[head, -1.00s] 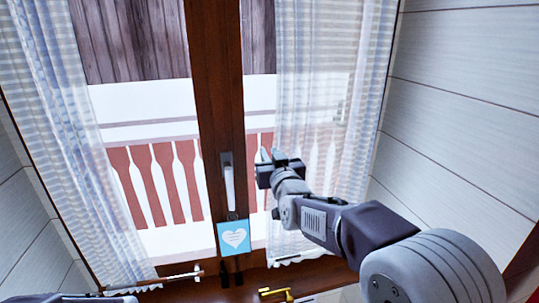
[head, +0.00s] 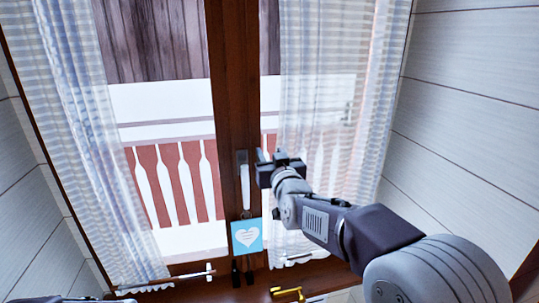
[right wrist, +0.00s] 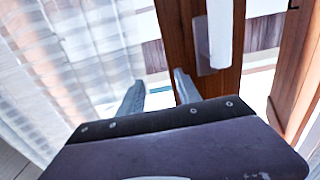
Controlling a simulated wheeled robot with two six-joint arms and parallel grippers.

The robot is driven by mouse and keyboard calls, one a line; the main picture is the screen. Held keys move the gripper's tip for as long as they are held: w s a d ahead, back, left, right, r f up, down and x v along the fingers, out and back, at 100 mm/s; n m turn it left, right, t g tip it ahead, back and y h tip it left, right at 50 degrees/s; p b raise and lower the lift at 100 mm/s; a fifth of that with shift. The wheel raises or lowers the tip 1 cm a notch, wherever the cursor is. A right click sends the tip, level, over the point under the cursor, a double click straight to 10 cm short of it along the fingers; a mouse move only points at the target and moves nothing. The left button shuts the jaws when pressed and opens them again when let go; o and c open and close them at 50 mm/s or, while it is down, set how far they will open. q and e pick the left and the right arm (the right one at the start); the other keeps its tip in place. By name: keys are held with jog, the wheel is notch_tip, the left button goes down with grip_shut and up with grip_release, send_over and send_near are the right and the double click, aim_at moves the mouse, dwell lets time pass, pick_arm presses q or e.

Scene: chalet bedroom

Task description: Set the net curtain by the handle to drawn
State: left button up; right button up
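A sheer white striped net curtain (head: 320,90) hangs to the right of the window handle (head: 245,187). Its left edge is close to the brown middle post, with a narrow strip of bare glass between. It also shows in the right wrist view (right wrist: 65,55). My right gripper (head: 267,155) is just right of the handle, at the curtain's left edge. In the right wrist view its two fingers (right wrist: 158,94) are apart, the left one by the curtain edge. I cannot tell whether it touches cloth. The white handle (right wrist: 220,30) is beyond them. My left gripper is not in view.
A blue heart sign (head: 247,237) hangs below the handle. A second net curtain (head: 100,170) hangs at the left, with bare glass between it and the post. A yellow object (head: 288,294) is at the bottom. Panelled walls (head: 470,110) flank the window.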

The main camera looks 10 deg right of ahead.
jog(key=shift+d, duration=0.15)
jog(key=s+b, duration=0.2)
jog(key=s, duration=0.7)
